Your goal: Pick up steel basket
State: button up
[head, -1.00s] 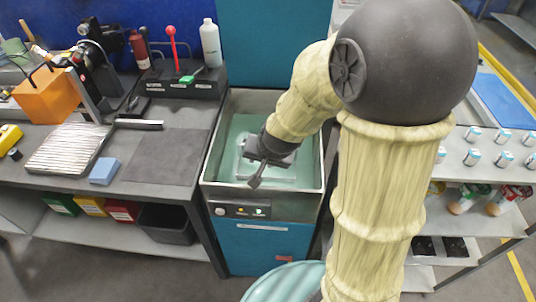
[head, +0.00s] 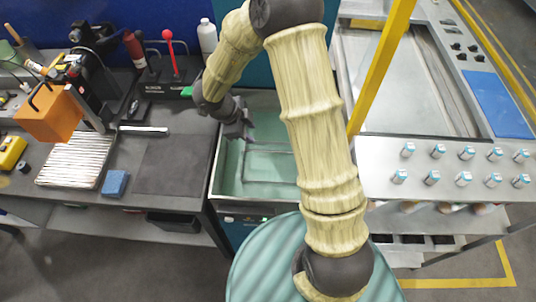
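I cannot make out a steel basket for certain. The open metal tank (head: 214,182) on the teal cabinet has a pale green inside, where a faint rectangular outline (head: 268,152) shows; I cannot tell whether it is the basket or part of the tank. My gripper (head: 246,138) is over the tank's upper left part, near its left wall. It is small and dark, seen from the side, and I cannot tell whether its fingers are open or hold anything. My arm hides the tank's right side.
Left of the tank is a grey bench with a dark mat (head: 175,165), a blue block (head: 115,183), a ribbed plate (head: 75,160) and an orange box (head: 48,115). At right, a table (head: 375,155) holds several small cans. A yellow post (head: 380,70) stands behind my arm.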

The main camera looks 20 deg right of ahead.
send_near(269, 151)
jog(key=x, duration=0.7)
jog(key=shift+w+d, duration=0.1)
jog(key=shift+w, duration=0.1)
jog(key=shift+f, duration=0.1)
dwell(0.3)
jog(key=shift+s+p+x, duration=0.2)
jog(key=shift+p+x, duration=0.1)
jog(key=shift+x, duration=2.2)
jog(key=shift+d, duration=0.1)
jog(key=shift+f, duration=0.25)
